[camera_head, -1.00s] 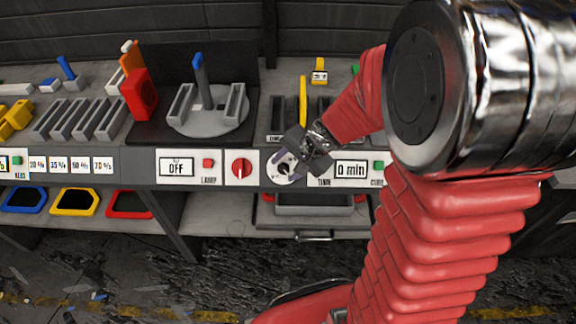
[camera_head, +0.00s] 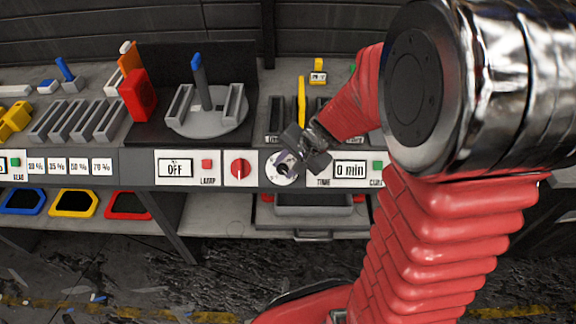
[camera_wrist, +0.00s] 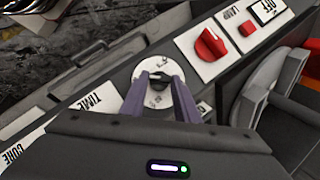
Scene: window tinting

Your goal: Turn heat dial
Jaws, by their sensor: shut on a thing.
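A dark dial knob (camera_wrist: 158,82) sits on a round white face (camera_wrist: 150,66) with small marks, on the front panel. The same white dial face (camera_head: 279,169) shows in the head view, partly covered by my gripper. My gripper (camera_wrist: 160,84) has its two purple fingers around the knob, shut on it. In the head view my gripper (camera_head: 284,168) reaches the dial from the upper right. The knob's pointer and the dial's marks are too small or hidden to read.
A red knob (camera_head: 241,168) is left of the dial, beside the lamp panel showing OFF (camera_head: 176,168). Right of it, a time display (camera_head: 351,170) reads 0 min and a green button (camera_head: 377,167) sits beside it. A drawer (camera_head: 313,203) is below.

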